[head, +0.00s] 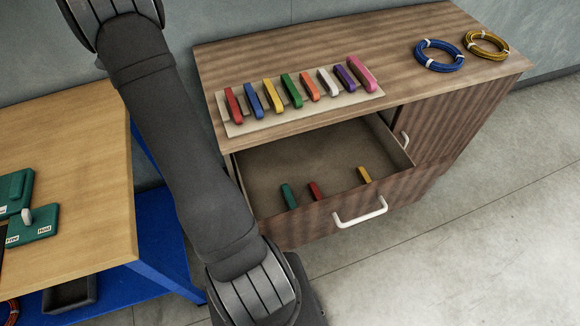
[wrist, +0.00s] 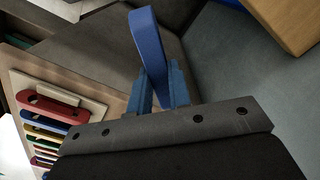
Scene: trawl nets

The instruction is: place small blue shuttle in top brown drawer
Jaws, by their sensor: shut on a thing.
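My gripper (wrist: 160,88) is shut on a blue shuttle (wrist: 149,42) in the wrist view; the shuttle sticks out beyond the fingertips. Neither shows in the head view. The top drawer (head: 285,155) of the brown cabinet (head: 440,150) is pulled open in the head view. Inside, near its front, are a green shuttle (head: 288,196), a red one (head: 315,190) and a yellow one (head: 364,174). My arm hides the drawer's left front part. Another blue shuttle (head: 254,97) lies on the board on the cabinet top.
The board (head: 239,129) holds several coloured shuttles and also shows in the wrist view (wrist: 95,108). A blue coil (head: 438,62) and a yellow coil (head: 487,50) lie at the cabinet top's right. A wooden table (head: 90,190) with green blocks stands left. The drawer's middle is bare.

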